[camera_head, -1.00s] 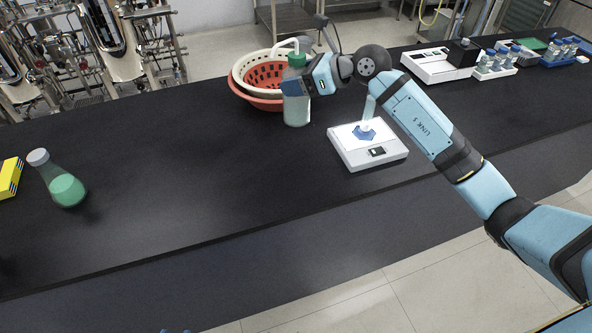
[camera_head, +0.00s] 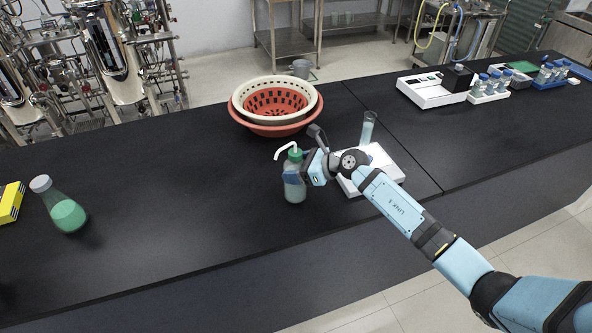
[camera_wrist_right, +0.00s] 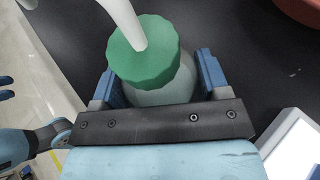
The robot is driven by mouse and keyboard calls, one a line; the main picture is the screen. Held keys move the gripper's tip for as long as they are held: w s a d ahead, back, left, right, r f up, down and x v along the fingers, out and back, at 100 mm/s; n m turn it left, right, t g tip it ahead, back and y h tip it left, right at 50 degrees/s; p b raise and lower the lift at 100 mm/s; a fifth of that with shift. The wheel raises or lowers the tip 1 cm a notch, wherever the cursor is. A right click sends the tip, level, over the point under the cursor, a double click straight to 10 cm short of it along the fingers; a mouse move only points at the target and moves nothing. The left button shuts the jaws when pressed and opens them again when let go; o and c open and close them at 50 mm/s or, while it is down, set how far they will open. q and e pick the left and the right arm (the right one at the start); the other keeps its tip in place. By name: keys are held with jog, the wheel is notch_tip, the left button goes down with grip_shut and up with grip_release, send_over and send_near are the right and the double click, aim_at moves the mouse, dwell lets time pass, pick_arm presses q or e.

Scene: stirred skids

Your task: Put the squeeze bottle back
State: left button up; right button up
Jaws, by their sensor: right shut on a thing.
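The squeeze bottle (camera_head: 295,190) is translucent with a green cap and a bent white spout, and it is upright over the black bench. My right gripper (camera_head: 292,179) is shut on it from the right side. I cannot tell whether its base touches the bench. In the right wrist view, the green cap (camera_wrist_right: 146,52) sits between my two blue right fingers (camera_wrist_right: 160,85), which flank the bottle body. Blue parts of what looks like my left gripper (camera_wrist_right: 5,87) show at the left edge there, cut off by the frame.
A white scale (camera_head: 385,165) stands right of the bottle, partly behind my arm, with a glass cylinder (camera_head: 368,128) near it. Nested baskets (camera_head: 262,126) stand behind. A green flask (camera_head: 65,212) and yellow box (camera_head: 10,203) are left. The bench between is clear.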

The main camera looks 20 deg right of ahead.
jog(key=shift+f, duration=0.65)
jog(key=shift+f, duration=0.2)
jog(key=o, duration=1.2)
jog(key=shift+c, duration=0.2)
jog(key=shift+r, duration=0.15)
